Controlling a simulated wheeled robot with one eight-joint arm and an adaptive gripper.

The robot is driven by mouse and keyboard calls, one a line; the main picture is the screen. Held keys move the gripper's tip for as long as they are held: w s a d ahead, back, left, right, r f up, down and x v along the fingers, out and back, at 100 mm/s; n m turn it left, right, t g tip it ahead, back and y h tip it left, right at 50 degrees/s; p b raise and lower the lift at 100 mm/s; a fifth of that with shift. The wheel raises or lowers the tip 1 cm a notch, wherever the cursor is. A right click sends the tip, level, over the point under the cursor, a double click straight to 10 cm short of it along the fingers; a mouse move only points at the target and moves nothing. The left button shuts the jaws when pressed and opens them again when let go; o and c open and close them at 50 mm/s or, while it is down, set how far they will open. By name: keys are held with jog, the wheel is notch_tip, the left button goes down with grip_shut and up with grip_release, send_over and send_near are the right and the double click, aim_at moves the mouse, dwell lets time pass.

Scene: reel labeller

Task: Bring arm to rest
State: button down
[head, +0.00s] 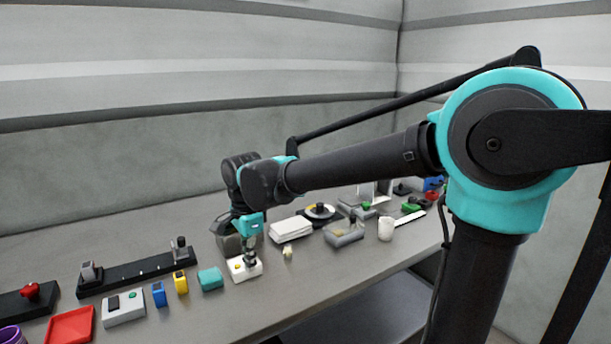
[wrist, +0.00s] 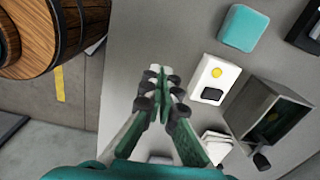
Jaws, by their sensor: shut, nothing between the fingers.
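My arm reaches from the right over the grey bench (head: 345,270), with its wrist pointing down. My gripper (head: 250,262) hangs above the bench by a white box with a yellow button (head: 238,268). In the wrist view my gripper (wrist: 157,78) has its fingertips together with nothing between them. The white box (wrist: 206,92) lies to the right of the fingers there, apart from them. In the head view the gripper hides part of that box.
A black rail (head: 135,272) and a red tray (head: 70,326) lie left. A wooden barrel (wrist: 70,35) stands beyond the bench edge.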

jog(key=d+f+n, duration=0.1)
jog(key=d, duration=0.2)
jog(key=w+d+f, duration=0.1)
jog(key=d, duration=0.3)
jog(key=w+d+f+n+t, duration=0.1)
jog(key=d+f, duration=0.1)
jog(key=d, duration=0.1)
jog(key=shift+w+d+n+y, duration=0.1)
jog(key=shift+d+n+y, duration=0.05)
jog(key=shift+n+y, duration=0.15)
jog(key=d+f, duration=0.1)
jog(key=d, duration=0.1)
jog(key=d+f+n, duration=0.1)
jog(key=d, duration=0.2)
jog(key=d+f+n, duration=0.1)
jog(key=d, duration=0.1)
jog(key=shift+s+d+f+t, duration=0.1)
jog(key=shift+s+d+t, duration=0.15)
jog(key=shift+d+t, duration=0.15)
jog(key=s+d+f+n+t, duration=0.1)
jog(key=s+d+f+n, duration=0.2)
jog(key=d, duration=0.4)
jog(key=s+d+f+n+t, duration=0.1)
jog(key=s+d+f+n, duration=0.2)
jog(key=d, duration=0.5)
notch_tip(320, 180, down, 2)
jog(key=shift+s+f+h, duration=0.15)
jog(key=shift+s+h, duration=0.25)
jog(key=shift+s, duration=0.35)
